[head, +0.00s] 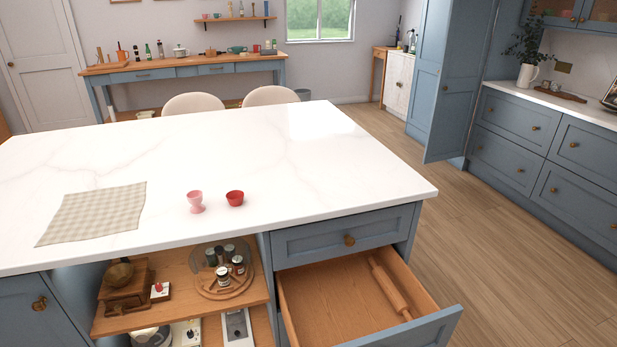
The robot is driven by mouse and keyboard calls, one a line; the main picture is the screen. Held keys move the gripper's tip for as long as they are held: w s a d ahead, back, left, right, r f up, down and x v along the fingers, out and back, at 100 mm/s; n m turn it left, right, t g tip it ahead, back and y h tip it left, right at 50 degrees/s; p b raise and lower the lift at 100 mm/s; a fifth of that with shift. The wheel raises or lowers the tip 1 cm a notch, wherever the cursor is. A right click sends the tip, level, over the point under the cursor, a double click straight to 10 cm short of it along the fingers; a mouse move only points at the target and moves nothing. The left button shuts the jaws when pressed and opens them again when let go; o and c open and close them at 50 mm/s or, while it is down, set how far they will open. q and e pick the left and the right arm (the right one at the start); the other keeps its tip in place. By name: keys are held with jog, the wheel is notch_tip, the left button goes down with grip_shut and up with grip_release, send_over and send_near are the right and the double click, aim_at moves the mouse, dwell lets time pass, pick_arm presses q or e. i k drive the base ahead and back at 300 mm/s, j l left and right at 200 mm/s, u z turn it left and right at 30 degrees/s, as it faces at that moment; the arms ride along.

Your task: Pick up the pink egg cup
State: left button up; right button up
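The pink egg cup (195,202) stands upright on the white marble island top (300,170), near its front edge. A small red bowl or cup (235,198) stands just to its right, with a narrow gap between them. Nothing covers the egg cup in the head view. Neither of my grippers shows in this view.
A checked cloth (95,213) lies left of the egg cup. Below the top, an open drawer (365,295) holding a rolling pin (390,288) juts forward. Left of it, an open shelf (180,285) holds jars and a grinder. The island top behind the cup is clear.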

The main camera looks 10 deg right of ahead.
aim_at(196, 202)
jog(key=z, duration=1.1)
jog(key=u, duration=1.4)
jog(key=j+z, duration=0.1)
jog(key=z, duration=0.3)
jog(key=i+j+z, duration=0.1)
jog(key=z, duration=0.3)
jog(key=j+z, duration=0.15)
jog(key=z, duration=0.2)
jog(key=j+z, duration=0.25)
jog(key=j, duration=0.2)
jog(key=j+z, duration=0.3)
jog(key=j, duration=0.15)
